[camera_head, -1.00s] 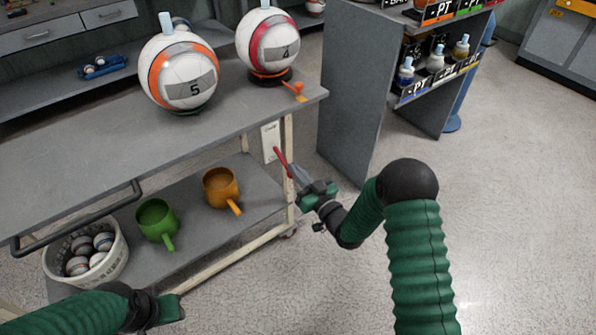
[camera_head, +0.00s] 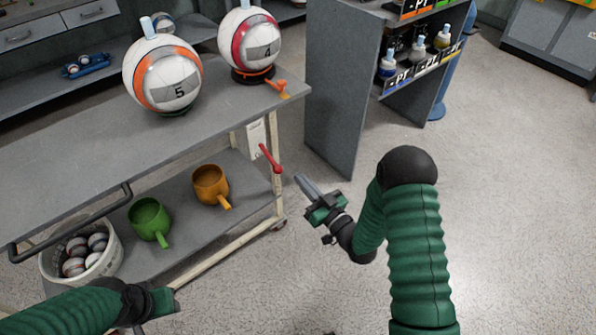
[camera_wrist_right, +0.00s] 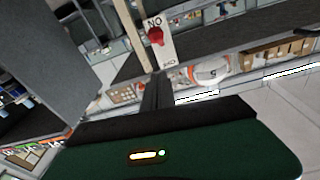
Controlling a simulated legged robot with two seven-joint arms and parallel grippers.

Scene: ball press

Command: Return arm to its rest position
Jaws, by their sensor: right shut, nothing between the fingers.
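My right gripper (camera_head: 308,187) is shut and empty, out over the floor to the right of the cart's front leg. Its closed fingers (camera_wrist_right: 156,95) also show in the right wrist view. A red lever (camera_head: 270,158) on a white plate (camera_head: 256,135) sits at the cart's right end, a gap away from my fingertips. The lever's red end (camera_wrist_right: 155,36) shows beyond my fingers in the right wrist view. My left arm (camera_head: 85,308) comes in at the lower left. Its gripper end (camera_head: 165,300) is seen partly, and its fingers cannot be made out.
The grey cart (camera_head: 60,165) holds ball 5 (camera_head: 165,75) and ball 4 (camera_head: 250,45) on top. A green mug (camera_head: 149,218), an orange mug (camera_head: 210,184) and a basket of balls (camera_head: 112,256) are on its lower shelf. A grey shelf unit (camera_head: 335,100) stands behind. Floor at right is clear.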

